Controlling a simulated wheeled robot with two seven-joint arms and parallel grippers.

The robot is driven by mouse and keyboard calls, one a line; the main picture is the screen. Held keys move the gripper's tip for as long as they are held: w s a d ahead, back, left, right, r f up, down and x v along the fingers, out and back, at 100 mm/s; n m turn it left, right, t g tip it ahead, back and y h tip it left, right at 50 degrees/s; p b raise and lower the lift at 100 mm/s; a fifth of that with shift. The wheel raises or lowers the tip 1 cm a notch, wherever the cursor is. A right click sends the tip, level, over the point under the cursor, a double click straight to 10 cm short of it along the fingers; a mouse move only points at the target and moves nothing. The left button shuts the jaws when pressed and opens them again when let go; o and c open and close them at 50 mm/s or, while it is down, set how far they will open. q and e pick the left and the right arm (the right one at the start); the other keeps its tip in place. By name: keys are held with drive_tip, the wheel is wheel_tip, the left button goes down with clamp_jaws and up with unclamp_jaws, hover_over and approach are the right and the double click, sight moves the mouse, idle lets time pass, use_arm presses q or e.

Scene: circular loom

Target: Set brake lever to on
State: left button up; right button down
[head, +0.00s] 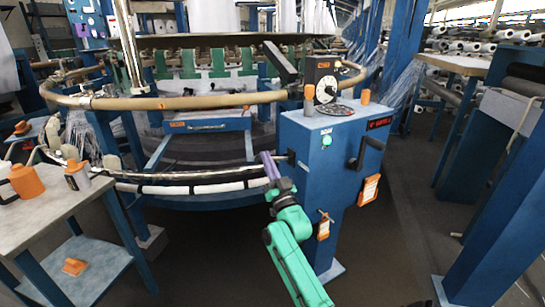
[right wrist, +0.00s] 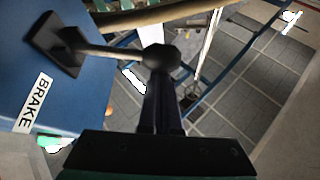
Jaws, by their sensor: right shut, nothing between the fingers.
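The brake lever (right wrist: 108,50) shows in the right wrist view as a pale rod with a dark round knob (right wrist: 161,57). It sticks out from a dark square plate on the blue console, above a white label (right wrist: 33,103) reading BRAKE. In the head view a short part of the lever (head: 282,157) shows at the console's left side. My right gripper (right wrist: 163,88) is shut and empty, with its fingertips at the knob; I cannot tell whether they touch. In the head view the right gripper (head: 267,158) is beside the console's left face. My left gripper is not in view.
The blue console (head: 336,140) carries a dial, a green button and a black crank (head: 366,152). A side table (head: 50,205) with bottles stands at left. Open floor lies in front.

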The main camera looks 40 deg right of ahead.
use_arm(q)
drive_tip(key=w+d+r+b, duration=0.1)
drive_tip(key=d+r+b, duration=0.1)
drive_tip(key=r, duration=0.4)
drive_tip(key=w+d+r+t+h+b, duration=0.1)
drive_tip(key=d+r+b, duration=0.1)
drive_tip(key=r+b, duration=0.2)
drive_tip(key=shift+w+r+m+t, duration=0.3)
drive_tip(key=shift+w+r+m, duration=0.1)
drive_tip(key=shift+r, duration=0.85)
use_arm(e)
wheel_tip(320, 180, down, 8)
drive_tip(key=n+y, duration=0.9)
drive_tip(key=n, duration=0.5)
drive_tip(key=shift+r+n+y, duration=0.15)
drive_tip(key=shift+n+y, duration=0.15)
drive_tip(key=shift+y, duration=0.1)
drive_tip(key=shift+d, duration=0.1)
